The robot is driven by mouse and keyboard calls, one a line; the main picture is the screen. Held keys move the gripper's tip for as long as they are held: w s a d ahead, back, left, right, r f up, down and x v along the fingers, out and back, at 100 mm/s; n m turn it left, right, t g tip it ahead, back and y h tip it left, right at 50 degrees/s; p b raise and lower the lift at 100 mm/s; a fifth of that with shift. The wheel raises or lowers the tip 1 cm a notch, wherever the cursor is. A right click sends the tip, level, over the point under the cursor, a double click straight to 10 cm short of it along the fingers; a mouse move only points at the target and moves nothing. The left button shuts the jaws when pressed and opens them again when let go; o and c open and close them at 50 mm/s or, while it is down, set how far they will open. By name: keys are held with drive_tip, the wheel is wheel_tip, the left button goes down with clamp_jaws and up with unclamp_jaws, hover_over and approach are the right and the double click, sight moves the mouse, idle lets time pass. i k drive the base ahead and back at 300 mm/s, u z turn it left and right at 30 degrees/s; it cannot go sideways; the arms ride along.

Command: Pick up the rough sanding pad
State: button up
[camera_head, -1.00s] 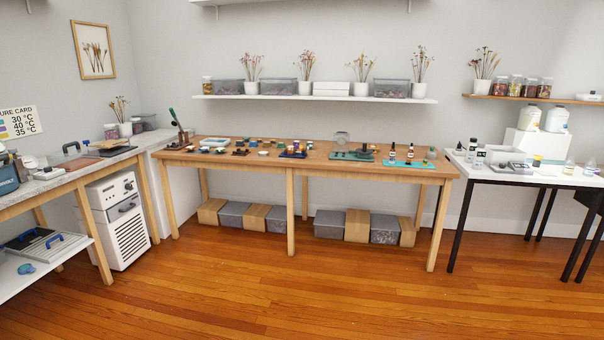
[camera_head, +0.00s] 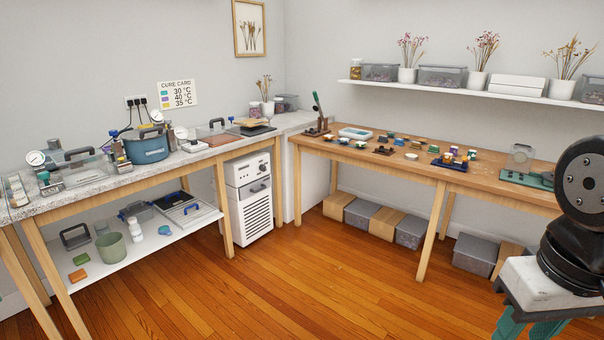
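I cannot identify the rough sanding pad for certain. A small orange block (camera_head: 78,275) and a small green block (camera_head: 81,258) lie on the white lower shelf at the left; they may be pads, but their surface is too small to read. Several small coloured pieces (camera_head: 413,143) stand on the wooden table, too small to tell apart. My gripper (camera_head: 525,326) is at the lower right, with parts of two teal fingers showing below a pale block. Its fingertips are cut off by the bottom edge, far from both blocks.
The white lower shelf (camera_head: 150,262) also holds a green pot (camera_head: 111,248), white bottles and trays. The stone-topped bench (camera_head: 105,182) above it carries a blue pot (camera_head: 147,147). A white cabinet (camera_head: 250,200) stands in the corner. The wooden floor (camera_head: 290,290) is clear.

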sight(383, 138)
drive_tip(key=u, duration=0.45)
drive_tip(key=i, duration=2.3)
drive_tip(key=z, duration=0.3)
drive_tip(key=i, duration=2.3)
drive_tip(key=z, duration=1.05)
drive_tip(key=i, duration=0.8)
drive_tip(key=z, duration=0.4)
